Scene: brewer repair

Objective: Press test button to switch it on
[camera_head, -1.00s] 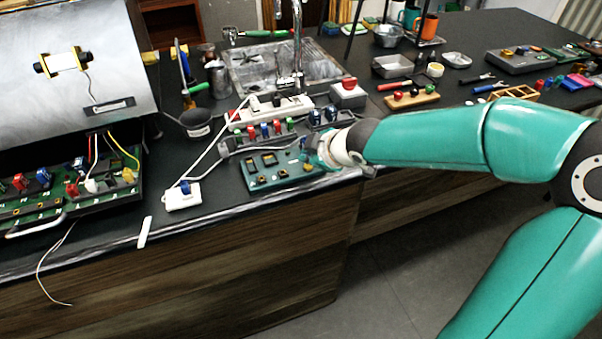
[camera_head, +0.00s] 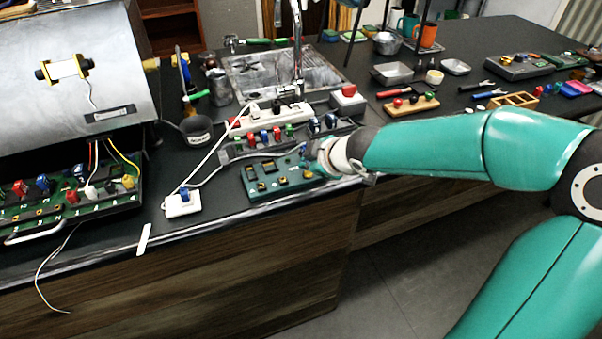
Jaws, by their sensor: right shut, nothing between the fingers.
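A green circuit board (camera_head: 262,191) with small dark and yellow parts lies near the bench's front edge. My right gripper (camera_head: 314,160) is shut and empty at the board's right end, low over it. Its fingertips are small and partly hidden by my own wrist, so I cannot tell whether they touch the board. A blue part (camera_head: 304,150) shows just beside the fingers. No button labelled as the test button can be read. A grey box with a red button (camera_head: 349,90) stands behind the gripper. My left gripper is not in view.
A rack of coloured plugs (camera_head: 265,137) and a white power strip (camera_head: 275,118) stand behind the board. A white switch box (camera_head: 183,205) with a cable lies left of it. The opened brewer (camera_head: 70,60) stands at far left, and a sink (camera_head: 245,80) lies behind.

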